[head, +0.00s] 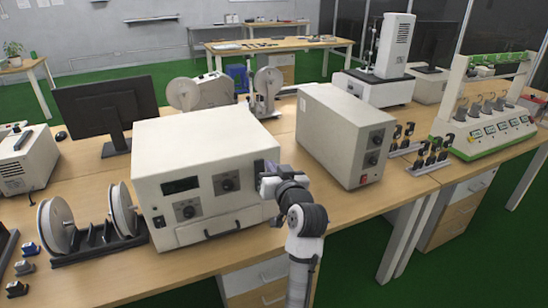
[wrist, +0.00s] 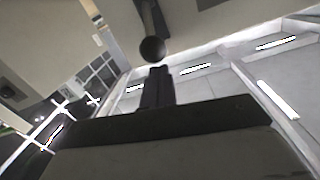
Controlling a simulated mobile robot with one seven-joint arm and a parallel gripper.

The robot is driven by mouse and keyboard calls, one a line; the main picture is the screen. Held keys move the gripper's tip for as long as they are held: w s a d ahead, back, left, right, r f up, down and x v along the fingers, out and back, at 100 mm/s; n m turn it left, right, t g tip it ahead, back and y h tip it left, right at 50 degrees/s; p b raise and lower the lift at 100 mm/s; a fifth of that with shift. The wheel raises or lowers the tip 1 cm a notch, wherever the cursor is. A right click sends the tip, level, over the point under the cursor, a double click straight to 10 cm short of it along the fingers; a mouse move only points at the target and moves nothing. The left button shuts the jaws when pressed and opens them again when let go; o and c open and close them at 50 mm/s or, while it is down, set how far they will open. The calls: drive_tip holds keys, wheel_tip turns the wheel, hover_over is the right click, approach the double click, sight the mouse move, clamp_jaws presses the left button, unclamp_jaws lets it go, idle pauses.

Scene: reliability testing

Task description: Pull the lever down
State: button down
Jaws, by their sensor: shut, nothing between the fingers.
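The lever (wrist: 152,47) shows in the wrist view as a dark rod with a round black ball knob at its end. My gripper (wrist: 157,72) is shut and empty, with its dark fingertips just beneath the knob in that picture. I cannot tell whether they touch it. In the head view, my gripper (head: 266,181) is at the right front edge of a white box-shaped machine (head: 190,145) with a dark display and dials. The lever cannot be made out there, as my gripper and wrist cover that area.
A second white box with dials (head: 345,135) stands to the right, with bare wooden table (head: 335,195) between. Two reels on a black stand (head: 95,240) stand at the left. A monitor (head: 105,108) is behind the machine. Small black parts (head: 432,157) stand further right.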

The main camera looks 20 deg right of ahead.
drive_tip(key=shift+s+f, duration=0.15)
drive_tip(key=shift+f, duration=0.15)
drive_tip(key=shift+a+f+b, duration=0.1)
drive_tip(key=shift+f+b, duration=0.1)
drive_tip(key=shift+b, duration=0.15)
drive_tip(key=shift+s+f+t+b, duration=0.15)
drive_tip(key=shift+t+b, duration=0.15)
drive_tip(key=shift+b, duration=0.35)
